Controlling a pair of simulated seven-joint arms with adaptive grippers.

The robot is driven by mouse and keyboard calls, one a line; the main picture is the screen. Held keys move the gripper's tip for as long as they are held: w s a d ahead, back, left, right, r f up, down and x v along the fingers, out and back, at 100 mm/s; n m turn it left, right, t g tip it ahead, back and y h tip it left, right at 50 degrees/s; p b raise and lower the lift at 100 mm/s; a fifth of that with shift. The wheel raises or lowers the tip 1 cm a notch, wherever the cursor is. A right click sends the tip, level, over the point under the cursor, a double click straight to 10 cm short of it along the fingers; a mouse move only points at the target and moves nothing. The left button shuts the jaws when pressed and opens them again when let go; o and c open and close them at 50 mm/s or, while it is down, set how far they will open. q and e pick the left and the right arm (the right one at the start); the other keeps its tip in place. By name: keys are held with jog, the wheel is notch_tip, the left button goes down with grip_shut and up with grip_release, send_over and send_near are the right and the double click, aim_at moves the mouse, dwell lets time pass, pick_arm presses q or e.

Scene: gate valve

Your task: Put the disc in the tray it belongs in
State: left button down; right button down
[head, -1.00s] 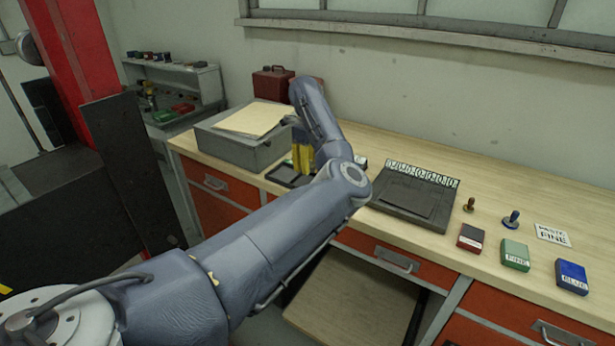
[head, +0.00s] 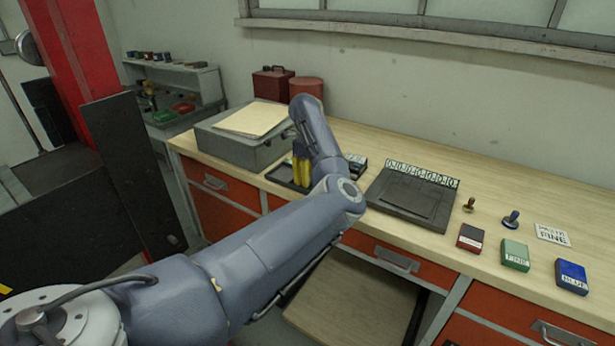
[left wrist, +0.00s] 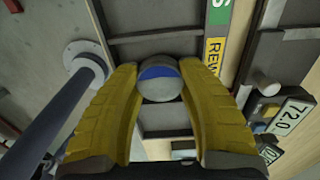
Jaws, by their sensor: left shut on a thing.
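The disc (left wrist: 165,92) is a small grey round piece with a blue patch, seen between my yellow fingers in the left wrist view. My left gripper (left wrist: 160,74) is shut on it; it also shows in the head view (head: 301,172), pointing down over a dark tray (head: 281,177) on the bench. In the left wrist view the dark tray (left wrist: 150,37) has divided compartments beneath the disc. Its edge carries a green label ending in "S" and a yellow label (left wrist: 214,54) starting "REW". The disc is hidden in the head view. My right gripper is out of view.
A grey box (head: 240,143) with a folder stands left of the tray. A dark board (head: 410,203) with number tags lies to the right. Red, green (head: 515,255) and blue boxes and two small knobbed tools stand farther right. Bench is clear between board and wall.

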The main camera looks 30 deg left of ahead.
pick_arm(q)
jog(key=shift+f, duration=0.4)
jog(key=c, duration=0.8)
grip_release()
jog(key=shift+c, duration=0.2)
notch_tip(320, 180, up, 13)
jog(key=shift+r, duration=0.1)
jog(key=shift+a, duration=0.15)
